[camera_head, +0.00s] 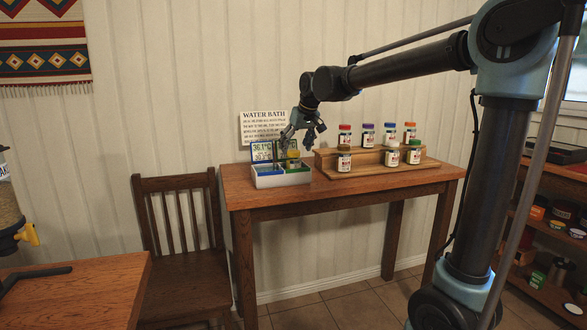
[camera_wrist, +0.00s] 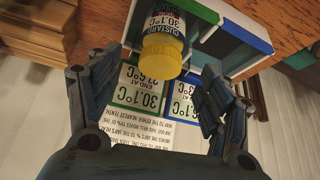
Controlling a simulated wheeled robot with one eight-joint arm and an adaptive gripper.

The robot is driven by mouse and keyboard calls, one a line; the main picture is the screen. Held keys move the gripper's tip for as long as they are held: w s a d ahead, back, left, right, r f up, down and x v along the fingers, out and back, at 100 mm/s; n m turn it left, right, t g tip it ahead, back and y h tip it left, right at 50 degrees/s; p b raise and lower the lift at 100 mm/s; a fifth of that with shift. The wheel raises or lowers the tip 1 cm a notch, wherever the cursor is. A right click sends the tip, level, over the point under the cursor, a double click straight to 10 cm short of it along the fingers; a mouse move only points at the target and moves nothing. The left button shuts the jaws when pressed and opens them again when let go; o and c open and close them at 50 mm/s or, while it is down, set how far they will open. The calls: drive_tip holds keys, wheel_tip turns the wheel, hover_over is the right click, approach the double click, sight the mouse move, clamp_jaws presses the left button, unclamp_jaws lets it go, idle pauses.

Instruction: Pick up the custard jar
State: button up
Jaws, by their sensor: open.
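The custard jar (camera_wrist: 166,38) has a yellow lid and a label reading custard and 30.1°C. In the head view, its yellow lid (camera_head: 293,154) shows at the water bath (camera_head: 283,180), a white box on the table. The jar appears to stand in the green-edged compartment; its lower part is hidden. My gripper (camera_wrist: 161,66) is open, with one finger at each side of the picture and the lid ahead between them. The fingers look apart from the jar. In the head view, my gripper (camera_head: 301,133) is just above the bath.
A wooden stepped rack (camera_head: 325,164) with several lidded jars stands right of the bath. Display panels (camera_wrist: 137,88) and a water bath sign (camera_head: 263,125) are behind it. A blue-edged compartment (camera_wrist: 203,12) adjoins the green one. A chair (camera_head: 180,240) stands left of the table.

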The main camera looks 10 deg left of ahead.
sight(294, 152)
drive_tip(key=x, duration=0.5)
drive_tip(key=shift+s+d+f, duration=0.15)
drive_tip(key=c, duration=1.5)
